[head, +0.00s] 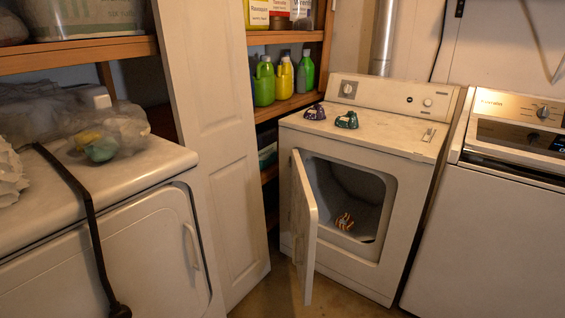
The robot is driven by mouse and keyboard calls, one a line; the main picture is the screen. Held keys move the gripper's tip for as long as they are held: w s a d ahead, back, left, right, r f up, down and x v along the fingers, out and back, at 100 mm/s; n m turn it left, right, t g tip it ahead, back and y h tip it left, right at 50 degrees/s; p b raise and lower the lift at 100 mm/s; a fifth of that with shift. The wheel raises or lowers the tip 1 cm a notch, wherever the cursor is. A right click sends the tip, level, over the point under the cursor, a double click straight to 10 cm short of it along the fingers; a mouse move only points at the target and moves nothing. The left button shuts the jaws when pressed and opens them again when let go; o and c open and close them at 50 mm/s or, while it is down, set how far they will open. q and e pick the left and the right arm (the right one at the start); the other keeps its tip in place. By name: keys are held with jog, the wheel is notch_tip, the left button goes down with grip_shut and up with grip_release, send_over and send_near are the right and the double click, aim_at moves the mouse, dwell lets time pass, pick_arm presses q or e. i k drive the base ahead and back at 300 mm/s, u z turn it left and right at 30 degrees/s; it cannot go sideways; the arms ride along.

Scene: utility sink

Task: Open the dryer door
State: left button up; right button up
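The white dryer (402,215) stands in the middle right of the head view. Its door (305,225) stands wide open, swung out on the left side of the opening and seen almost edge-on. The dark drum (345,190) shows inside, with a small striped orange and white item (344,221) lying in it. Neither of my grippers is in view.
A white washer (490,235) stands to the right. Another white appliance (110,255) at left has a shut front door; a black strip (85,205) crosses it. A white panelled door (215,140) stands between. Two small dark items (346,120) lie on the dryer top.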

aim_at(304, 210)
jog(key=z, duration=2.4)
jog(key=i, duration=1.6)
jog(key=u, duration=1.8)
